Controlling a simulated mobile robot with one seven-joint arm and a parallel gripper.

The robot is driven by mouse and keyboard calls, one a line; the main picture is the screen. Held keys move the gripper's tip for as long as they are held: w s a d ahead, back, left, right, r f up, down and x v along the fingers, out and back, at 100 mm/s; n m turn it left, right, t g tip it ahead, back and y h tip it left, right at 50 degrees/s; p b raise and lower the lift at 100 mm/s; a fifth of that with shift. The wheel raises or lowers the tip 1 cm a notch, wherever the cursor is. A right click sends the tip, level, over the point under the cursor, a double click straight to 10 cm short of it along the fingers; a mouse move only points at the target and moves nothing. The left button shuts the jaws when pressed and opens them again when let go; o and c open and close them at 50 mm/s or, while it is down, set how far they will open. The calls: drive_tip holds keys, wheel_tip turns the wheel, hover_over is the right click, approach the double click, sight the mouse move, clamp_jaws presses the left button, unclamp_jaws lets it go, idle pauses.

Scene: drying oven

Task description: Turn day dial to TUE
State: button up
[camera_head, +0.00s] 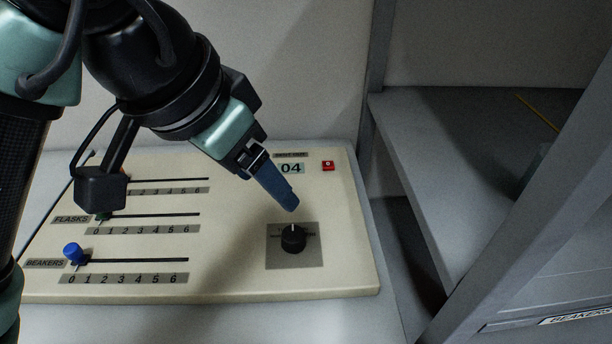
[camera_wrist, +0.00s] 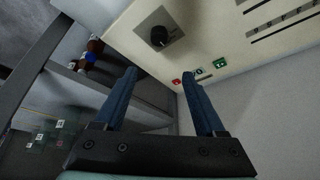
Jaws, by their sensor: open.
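The day dial is a round black knob (camera_head: 293,239) with a white pointer line, on a grey square plate (camera_head: 312,260) at the lower right of the cream panel (camera_head: 230,282). The pointer points about straight up, and the day labels are too small to read. In the wrist view the knob (camera_wrist: 159,36) shows at the top, beyond the fingers. My gripper (camera_head: 290,207) has blue fingers and hangs above and behind the knob, not touching it. In the wrist view my gripper (camera_wrist: 168,85) is open with nothing between its fingers.
Left of the dial are sliders, among them the blue BEAKERS knob (camera_head: 74,252) and a FLASKS slider (camera_head: 103,216). A small 04 display (camera_head: 291,168) and a red button (camera_head: 328,165) sit behind the dial. A grey shelf unit (camera_head: 425,190) stands to the right.

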sight(293, 234)
drive_tip(key=shift+g, duration=0.3)
drive_tip(key=b+x, duration=0.1)
drive_tip(key=x, duration=0.3)
drive_tip(key=b+x, duration=0.1)
drive_tip(key=x, duration=0.3)
drive_tip(key=s+a+b+x, duration=0.1)
drive_tip(key=x, duration=0.4)
drive_tip(key=shift+f, duration=0.25)
clamp_jaws()
